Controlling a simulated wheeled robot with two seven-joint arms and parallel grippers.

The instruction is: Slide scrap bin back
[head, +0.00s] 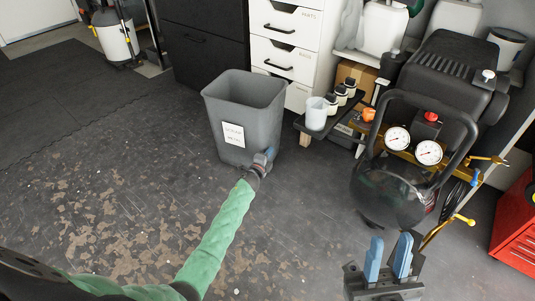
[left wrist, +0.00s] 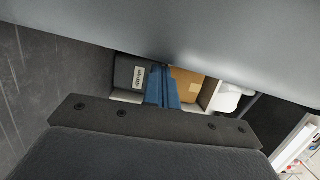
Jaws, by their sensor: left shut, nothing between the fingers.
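The grey scrap bin (head: 262,115) stands upright on the dark floor, with a white label on its front. Its open top shows no contents from here. My left gripper (head: 268,157) is shut and empty at the bin's lower front right corner; I cannot tell whether it touches. In the left wrist view the shut blue fingers (left wrist: 162,88) lie just below a large smooth grey surface, likely the bin wall (left wrist: 200,35). My right gripper (head: 389,260) is open and empty at the lower right, away from the bin.
White drawers (head: 287,45) and a dark cabinet (head: 205,40) stand behind the bin. A low shelf with a white cup (head: 316,114) and jars is close on its right. A black compressor (head: 395,190) stands further right. The worn floor at left is clear.

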